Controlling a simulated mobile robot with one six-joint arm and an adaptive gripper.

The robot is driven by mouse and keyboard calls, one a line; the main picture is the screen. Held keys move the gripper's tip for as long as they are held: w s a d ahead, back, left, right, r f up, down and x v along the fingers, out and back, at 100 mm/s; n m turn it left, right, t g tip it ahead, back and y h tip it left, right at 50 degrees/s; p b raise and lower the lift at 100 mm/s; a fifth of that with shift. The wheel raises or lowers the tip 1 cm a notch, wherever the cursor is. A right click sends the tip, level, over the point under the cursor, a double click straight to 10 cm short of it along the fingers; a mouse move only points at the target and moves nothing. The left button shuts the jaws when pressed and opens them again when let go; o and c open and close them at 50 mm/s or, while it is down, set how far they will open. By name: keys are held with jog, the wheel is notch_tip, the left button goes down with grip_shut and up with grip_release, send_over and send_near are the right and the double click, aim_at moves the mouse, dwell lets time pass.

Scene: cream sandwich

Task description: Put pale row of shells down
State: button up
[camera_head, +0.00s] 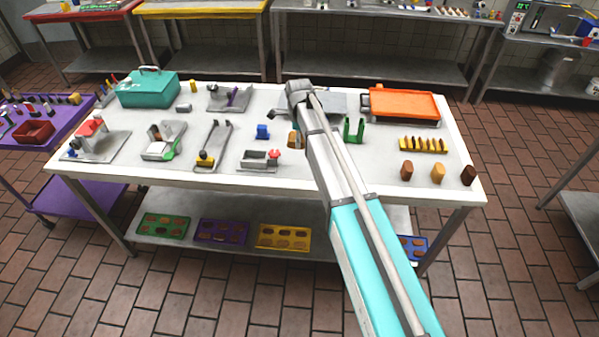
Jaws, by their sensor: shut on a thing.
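My arm (325,160) reaches from the bottom right over the white table, and its grey joint (299,90) shows above the table's back half. My gripper itself is hidden behind the arm, so I cannot see its jaws or anything in them. A row of yellow shells (422,145) stands on the table at the right, in front of the orange tray. I cannot make out a separate pale row of shells. A small brown piece (293,139) shows just left of the arm, partly covered by it.
The orange tray (404,104) lies at the back right, with a green holder (354,130) left of it. Several brown pieces (438,173) stand at the front right. A teal box (148,88) stands at the back left. Metal fixtures (212,145) fill the table's left half.

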jog(key=s+a+f+b, duration=0.1)
jog(key=s, duration=1.2)
jog(key=shift+s+a, duration=0.3)
jog(key=shift+s, duration=0.1)
jog(key=shift+w+f, duration=0.1)
jog(key=shift+f, duration=0.05)
jog(key=w+d+f+b, duration=0.1)
jog(key=w+f+b, duration=0.2)
jog(key=w, duration=0.1)
jog(key=w+f+b, duration=0.3)
jog(key=w, duration=0.1)
jog(key=w+d+f+b, duration=0.1)
jog(key=w+f+b, duration=0.2)
jog(key=w, duration=0.1)
jog(key=shift+w+d, duration=0.35)
jog(key=shift+w, duration=0.05)
